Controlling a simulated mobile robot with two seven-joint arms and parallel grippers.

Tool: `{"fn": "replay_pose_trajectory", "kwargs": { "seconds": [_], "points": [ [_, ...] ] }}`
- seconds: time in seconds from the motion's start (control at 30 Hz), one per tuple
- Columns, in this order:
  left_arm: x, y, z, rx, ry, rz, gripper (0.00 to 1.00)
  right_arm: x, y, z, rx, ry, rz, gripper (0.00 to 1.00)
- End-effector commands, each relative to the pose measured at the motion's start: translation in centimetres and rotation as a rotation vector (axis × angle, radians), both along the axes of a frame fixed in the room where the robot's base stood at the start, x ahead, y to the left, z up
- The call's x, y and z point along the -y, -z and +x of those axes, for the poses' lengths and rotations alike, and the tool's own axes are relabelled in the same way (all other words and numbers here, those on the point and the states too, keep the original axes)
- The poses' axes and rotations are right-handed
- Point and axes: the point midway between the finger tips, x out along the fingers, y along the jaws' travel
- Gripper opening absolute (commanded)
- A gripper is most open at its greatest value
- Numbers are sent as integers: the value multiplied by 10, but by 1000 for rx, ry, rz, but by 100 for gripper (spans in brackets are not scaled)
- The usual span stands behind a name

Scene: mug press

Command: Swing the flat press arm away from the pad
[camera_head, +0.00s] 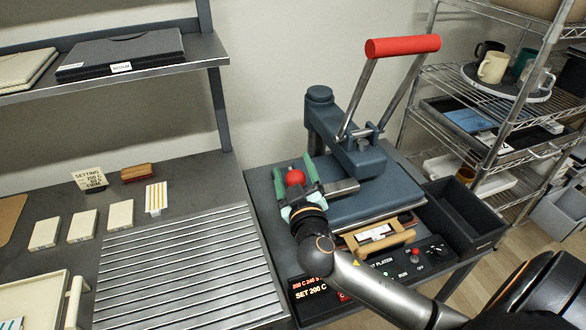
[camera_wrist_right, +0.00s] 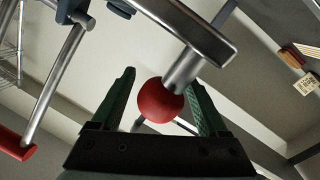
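The heat press has a blue-grey swing arm (camera_head: 353,155) on a post, over a flat blue-grey plate (camera_head: 376,197). A metal bar (camera_head: 341,187) juts left from it toward a red ball knob (camera_head: 295,178). The wrist view shows the knob (camera_wrist_right: 161,100) on its metal stem (camera_wrist_right: 188,70). My right gripper (camera_head: 294,175) has its green fingers on either side of the knob, with small gaps, so it is open around it. The lower pad is mostly hidden under the plate. My left gripper is not in view.
A red-handled lever (camera_head: 403,46) rises above the press. A tan wooden handle (camera_head: 385,241) and control panel (camera_head: 410,262) are at the front. A black bin (camera_head: 455,212) stands to the right, a ribbed metal rack (camera_head: 185,270) to the left, a wire shelf with mugs (camera_head: 493,67) behind right.

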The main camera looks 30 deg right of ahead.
Motion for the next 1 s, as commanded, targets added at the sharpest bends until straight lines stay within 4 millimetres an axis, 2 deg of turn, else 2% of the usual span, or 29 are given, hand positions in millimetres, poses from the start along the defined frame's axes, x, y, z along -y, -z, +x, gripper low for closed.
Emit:
{"fn": "replay_pose_trajectory", "kwargs": {
  "seconds": [0.07,0.67,1.0],
  "points": [
    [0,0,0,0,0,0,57,0,0,0,0,0,0,67],
    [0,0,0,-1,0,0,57,0,0,0,0,0,0,0],
    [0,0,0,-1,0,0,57,0,0,0,0,1,0,0]
  ]
}}
